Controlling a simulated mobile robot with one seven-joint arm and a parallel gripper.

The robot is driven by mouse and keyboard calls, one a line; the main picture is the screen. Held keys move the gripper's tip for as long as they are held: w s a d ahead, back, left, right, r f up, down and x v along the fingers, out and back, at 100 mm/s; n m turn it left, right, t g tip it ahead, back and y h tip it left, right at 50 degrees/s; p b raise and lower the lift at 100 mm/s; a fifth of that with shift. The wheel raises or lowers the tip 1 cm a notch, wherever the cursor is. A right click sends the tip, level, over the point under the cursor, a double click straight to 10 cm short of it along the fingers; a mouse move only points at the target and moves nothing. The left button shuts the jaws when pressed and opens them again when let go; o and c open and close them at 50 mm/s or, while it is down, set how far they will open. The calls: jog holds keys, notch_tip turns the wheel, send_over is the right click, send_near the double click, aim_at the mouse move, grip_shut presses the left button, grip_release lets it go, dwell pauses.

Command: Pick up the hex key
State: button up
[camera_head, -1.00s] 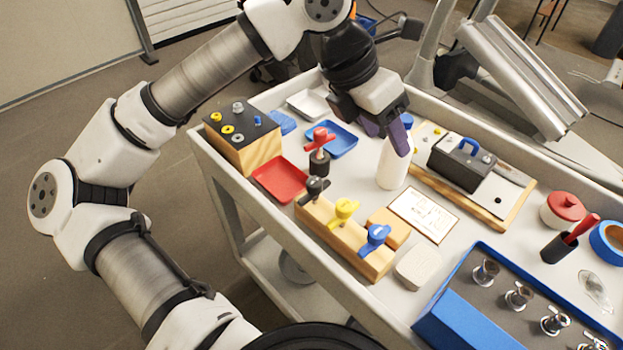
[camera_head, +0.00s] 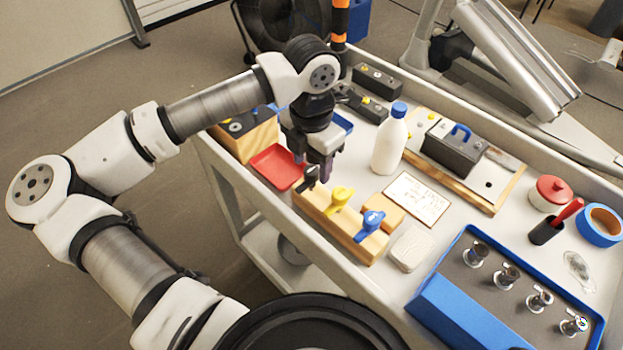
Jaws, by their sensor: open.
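I cannot make out a hex key for certain. A red T-shaped handle on a black base, seen earlier at the far end of the wooden valve block (camera_head: 345,232), is now hidden behind my gripper (camera_head: 314,172). My gripper points down over that end of the block, beside a black knob (camera_head: 311,178). Its fingers are apart, and I see nothing held between them. What lies directly beneath the fingers is hidden.
The block carries a yellow knob (camera_head: 339,199) and a blue knob (camera_head: 369,224). A red tray (camera_head: 274,166) lies left of my gripper. A white bottle (camera_head: 389,146) stands to the right. A blue crate (camera_head: 440,310) and a red-handled tool (camera_head: 568,212) are farther right.

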notch_tip(320, 180, down, 5)
jog(key=shift+r+p, duration=0.1)
jog(key=shift+p, duration=0.8)
grip_shut()
notch_tip(320, 180, up, 20)
jog(key=b, duration=0.3)
jog(key=c, duration=0.8)
grip_release()
grip_shut()
